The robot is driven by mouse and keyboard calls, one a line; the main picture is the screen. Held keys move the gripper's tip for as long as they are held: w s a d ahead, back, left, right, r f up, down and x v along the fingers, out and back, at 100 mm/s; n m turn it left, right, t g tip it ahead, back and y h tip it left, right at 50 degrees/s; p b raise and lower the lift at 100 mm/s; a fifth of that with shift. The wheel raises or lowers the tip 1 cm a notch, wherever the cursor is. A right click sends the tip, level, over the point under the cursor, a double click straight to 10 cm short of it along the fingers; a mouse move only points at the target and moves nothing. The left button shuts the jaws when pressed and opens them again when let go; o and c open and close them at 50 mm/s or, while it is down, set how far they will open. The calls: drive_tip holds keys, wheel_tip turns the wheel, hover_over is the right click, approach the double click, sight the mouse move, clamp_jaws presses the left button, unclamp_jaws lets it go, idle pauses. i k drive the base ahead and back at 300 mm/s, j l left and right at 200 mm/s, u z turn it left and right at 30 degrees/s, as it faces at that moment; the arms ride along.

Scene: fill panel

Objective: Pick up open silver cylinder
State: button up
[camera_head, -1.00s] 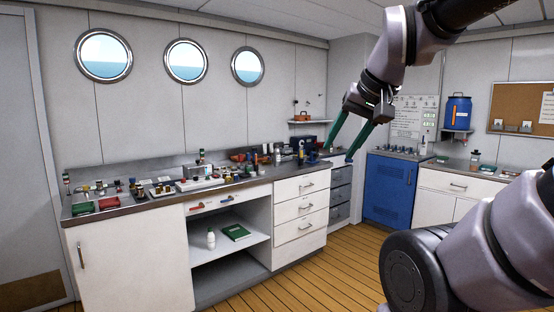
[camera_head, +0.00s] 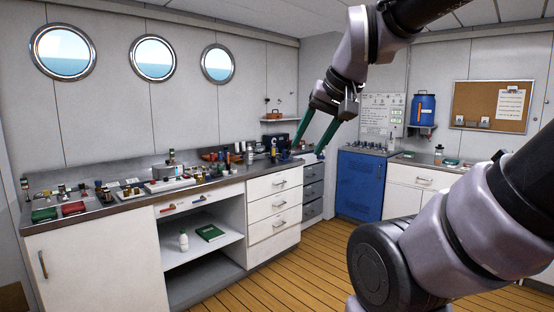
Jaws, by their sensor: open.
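My gripper (camera_head: 308,149) hangs over the right end of the long counter in the head view. Its two green fingers are spread apart and point down, with nothing visible between them. A small silver-grey cylinder (camera_head: 249,154) stands on the counter among other items, left of my fingers. It is too small to tell whether its top is open, so I cannot be sure it is the open silver cylinder.
The long counter (camera_head: 110,213) is crowded with bottles, small parts, a green tray (camera_head: 45,214) and a red tray (camera_head: 73,208). A blue cabinet (camera_head: 361,186) stands to the right. The wooden floor (camera_head: 290,265) in front is clear.

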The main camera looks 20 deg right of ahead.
sight(249, 151)
drive_tip(key=i+z, duration=0.4)
drive_tip(key=i, duration=1.15)
drive_tip(key=i+u, duration=0.1)
drive_tip(key=i, duration=0.35)
drive_tip(key=i+l+u, duration=0.15)
drive_tip(key=i, duration=0.3)
drive_tip(key=i+l+u, duration=0.1)
drive_tip(key=i, duration=0.4)
drive_tip(key=i+l+u, duration=0.15)
drive_tip(key=i, duration=0.3)
drive_tip(key=i+l+u, duration=0.1)
drive_tip(key=i+l, duration=0.15)
drive_tip(key=i, duration=0.15)
drive_tip(key=i+l+u, duration=0.35)
drive_tip(key=i, duration=0.25)
